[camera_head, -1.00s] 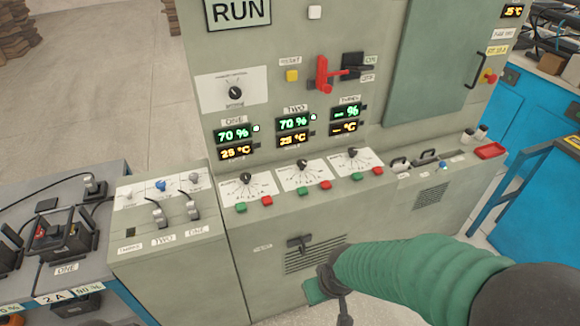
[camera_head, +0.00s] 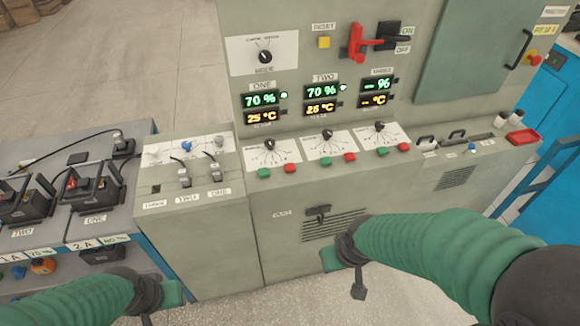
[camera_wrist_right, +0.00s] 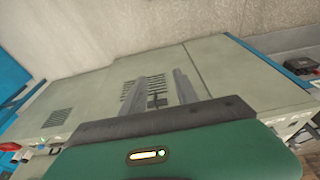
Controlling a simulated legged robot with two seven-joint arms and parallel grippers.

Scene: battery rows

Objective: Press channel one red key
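The channel one red key (camera_head: 290,168) is a small red button on the sloped ledge, below the dial under the ONE display (camera_head: 261,108). A green key (camera_head: 264,173) sits just left of it. My right gripper (camera_head: 358,290) is in front of the cabinet's lower face, below and right of the key and apart from it. In the right wrist view its two grey fingers (camera_wrist_right: 170,90) stand apart with nothing held between them. My left gripper (camera_head: 147,320) is at the bottom left edge, its fingers mostly cut off.
Red keys for the other channels (camera_head: 349,157) sit farther right on the ledge. Levers (camera_head: 183,170) stand on the left console. A black handle (camera_head: 318,212) juts from the cabinet front. Battery units (camera_head: 95,195) stand on the left bench.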

